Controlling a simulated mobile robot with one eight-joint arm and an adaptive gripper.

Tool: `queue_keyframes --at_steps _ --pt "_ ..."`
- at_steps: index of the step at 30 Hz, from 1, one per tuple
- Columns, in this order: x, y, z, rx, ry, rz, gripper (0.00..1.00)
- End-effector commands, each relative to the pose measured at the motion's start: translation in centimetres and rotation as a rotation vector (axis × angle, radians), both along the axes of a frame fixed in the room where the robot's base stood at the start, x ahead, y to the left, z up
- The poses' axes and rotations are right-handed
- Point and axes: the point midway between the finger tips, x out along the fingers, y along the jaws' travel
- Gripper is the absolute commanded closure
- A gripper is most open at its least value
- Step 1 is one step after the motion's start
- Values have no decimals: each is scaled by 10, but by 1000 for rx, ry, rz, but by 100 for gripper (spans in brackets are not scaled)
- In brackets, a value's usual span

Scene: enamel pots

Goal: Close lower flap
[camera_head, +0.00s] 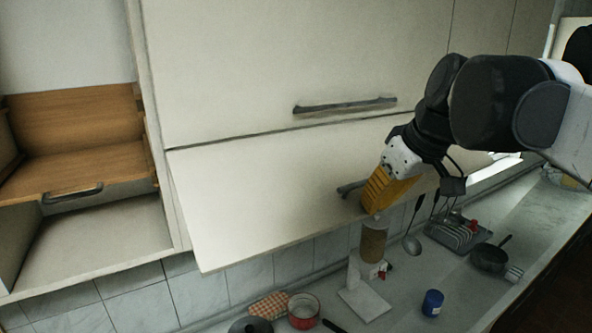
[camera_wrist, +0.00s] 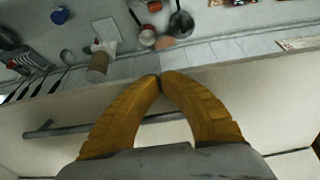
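The cream lower flap (camera_head: 255,205) hangs below the upper cabinet front in the head view, its lower edge tilted out from the tiled wall. Its dark bar handle (camera_head: 350,187) is partly hidden by my gripper (camera_head: 372,207). In the wrist view the flap (camera_wrist: 270,100) spans the picture, and the handle (camera_wrist: 65,130) runs behind my yellow fingers. My gripper (camera_wrist: 160,78) is shut, its fingertips meeting near the flap's lower edge with nothing seen between them. I cannot tell whether the fingers touch the flap or handle.
The upper cabinet front (camera_head: 300,55) with its handle (camera_head: 345,106) looks closed. An open wood-lined compartment (camera_head: 75,130) is at left. Below, the counter (camera_head: 400,285) holds a red pot (camera_head: 303,310), a blue jar (camera_head: 432,303), a pan (camera_head: 490,257) and a paper-roll stand (camera_head: 362,300).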

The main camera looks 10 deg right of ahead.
Motion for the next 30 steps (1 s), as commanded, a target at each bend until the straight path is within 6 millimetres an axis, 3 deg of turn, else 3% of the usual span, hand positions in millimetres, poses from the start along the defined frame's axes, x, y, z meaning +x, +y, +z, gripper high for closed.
queue_keyframes --at_steps 1,3,15,22,30 --pt "3 0 -18 13 -41 -2 100" --pt "10 3 -32 34 -104 -2 100" --pt "65 21 -97 152 -465 0 100" --pt "106 34 -123 218 -668 0 100" --pt "150 49 -135 284 -870 1 100"
